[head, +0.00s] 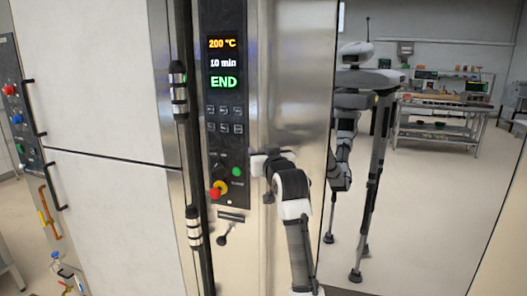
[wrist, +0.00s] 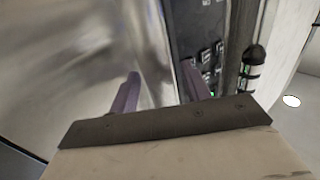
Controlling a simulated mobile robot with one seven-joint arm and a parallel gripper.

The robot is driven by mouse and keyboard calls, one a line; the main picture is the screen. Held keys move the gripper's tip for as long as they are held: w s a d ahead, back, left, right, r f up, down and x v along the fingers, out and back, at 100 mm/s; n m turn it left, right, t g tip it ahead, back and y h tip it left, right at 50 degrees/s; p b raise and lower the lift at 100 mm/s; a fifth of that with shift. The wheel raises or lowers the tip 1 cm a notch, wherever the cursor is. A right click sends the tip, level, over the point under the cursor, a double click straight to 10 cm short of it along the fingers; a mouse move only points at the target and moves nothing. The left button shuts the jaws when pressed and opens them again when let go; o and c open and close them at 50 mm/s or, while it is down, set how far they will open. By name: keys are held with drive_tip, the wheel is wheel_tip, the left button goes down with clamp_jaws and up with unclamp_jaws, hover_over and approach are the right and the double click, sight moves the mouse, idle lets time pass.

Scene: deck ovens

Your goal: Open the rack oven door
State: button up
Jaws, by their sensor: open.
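The rack oven's steel front (head: 290,80) stands upright in the middle of the head view, with a black control panel (head: 226,140) reading 200 °C, 10 min and END. A black lever (head: 223,235) sits below the panel. In the head view my arm reaches up just right of the panel.
Two metal cylinders, the upper (head: 179,88) and lower (head: 193,226), sit on a dark upright strip left of the panel. A white-fronted unit (head: 95,85) with handles and coloured knobs fills the left. A workbench (head: 440,115) and a robot figure appear at right; bare floor shows there.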

drive_tip(key=shift+c, duration=0.2)
clamp_jaws()
